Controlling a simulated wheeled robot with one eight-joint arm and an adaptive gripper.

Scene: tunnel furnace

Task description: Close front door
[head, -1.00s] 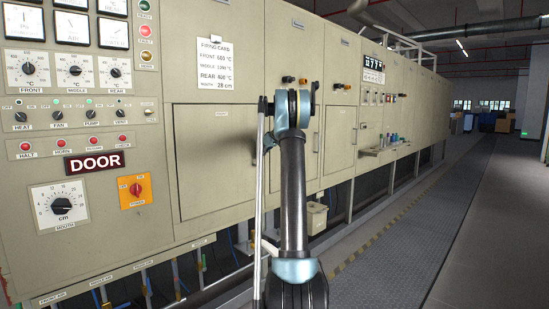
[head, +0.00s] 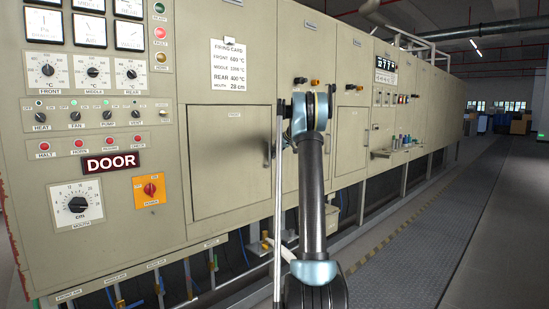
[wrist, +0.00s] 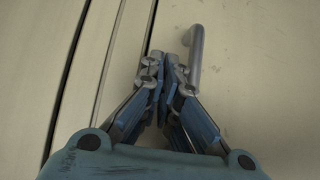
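A tan door panel (wrist: 255,75) with a grey bar handle (wrist: 196,50) fills the right of the wrist view. A dark gap runs along its left side. My gripper (wrist: 165,68) has its fingertips drawn together just left of the handle, close to the panel; nothing shows between them. I cannot tell whether they touch the panel or the handle. In the head view a large square tan panel (head: 228,160) looks flush with the furnace front, left of my arm. My gripper is hidden there behind my arm, so which door it faces is unclear.
The control panel with dials and the red DOOR sign (head: 111,162) stands at left. A firing card (head: 229,64) hangs above the square panel. A shelf with small items (head: 402,143) juts out farther along. The grey walkway (head: 410,235) at right is clear.

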